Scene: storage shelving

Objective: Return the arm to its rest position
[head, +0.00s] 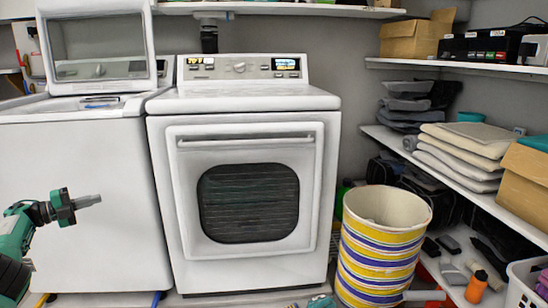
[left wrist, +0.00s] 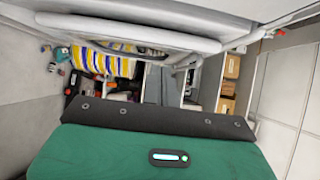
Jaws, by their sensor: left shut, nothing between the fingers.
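My left gripper (head: 92,201) is at the left of the head view, in front of the white washer (head: 90,195). It is shut, with its narrow grey fingers together and pointing right, and it holds nothing. It is apart from the white dryer (head: 245,190), whose door is closed. The green and black part of my left arm enters from the lower left. In the left wrist view, a green and black part of my own arm fills the bottom, and the fingertips cannot be made out.
A striped bin (head: 382,245) stands right of the dryer and also shows in the left wrist view (left wrist: 105,60). Wall shelves at right hold folded towels (head: 465,150) and cardboard boxes (head: 415,38). An orange bottle (head: 476,287) and clutter lie low at right. The washer lid is raised.

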